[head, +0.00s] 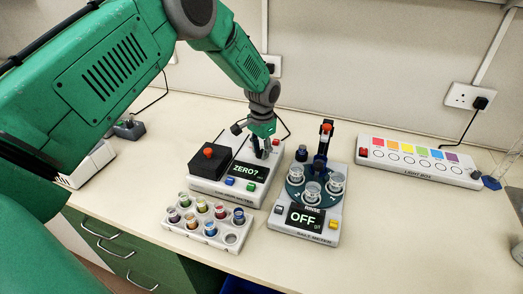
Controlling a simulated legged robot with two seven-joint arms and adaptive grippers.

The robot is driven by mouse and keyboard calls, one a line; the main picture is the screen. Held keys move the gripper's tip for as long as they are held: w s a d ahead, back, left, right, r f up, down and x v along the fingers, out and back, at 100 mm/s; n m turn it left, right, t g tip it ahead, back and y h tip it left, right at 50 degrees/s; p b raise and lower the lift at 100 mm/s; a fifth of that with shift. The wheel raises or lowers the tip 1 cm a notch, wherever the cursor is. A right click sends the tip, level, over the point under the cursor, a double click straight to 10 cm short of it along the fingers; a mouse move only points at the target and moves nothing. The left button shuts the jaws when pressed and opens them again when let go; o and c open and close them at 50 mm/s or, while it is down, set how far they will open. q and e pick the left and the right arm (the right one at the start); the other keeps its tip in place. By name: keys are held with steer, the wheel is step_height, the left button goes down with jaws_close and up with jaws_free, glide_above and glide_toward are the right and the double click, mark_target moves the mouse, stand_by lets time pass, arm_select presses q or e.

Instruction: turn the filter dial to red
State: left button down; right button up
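My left gripper (262,151) points down at the back right of a white meter (206,186) whose screen reads "ZERO?". Its fingertips are at or just above the meter's top, beside the screen; I cannot tell whether they touch. They are too small to show whether they are open or shut. I cannot make out a filter dial; the gripper may cover it. My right gripper is not in view.
A rack of coloured vials (203,243) stands in front of the meter. A salt meter (332,224) reading "OFF", with a turntable of cups, stands close to its right. A light box (410,175) with coloured squares lies at the back right. The front right bench is clear.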

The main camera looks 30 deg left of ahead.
arm_select(q)
steer(key=shift+s+a+f, duration=0.1)
steer(key=shift+a, duration=0.15)
steer(key=shift+d, duration=0.15)
steer(key=shift+d+n, duration=0.1)
steer(key=shift+n, duration=0.5)
steer(key=n, duration=0.3)
steer(key=shift+b, duration=0.35)
steer(key=shift+n+g, duration=0.3)
steer(key=shift+n, duration=1.5)
steer(key=shift+s+f, duration=0.1)
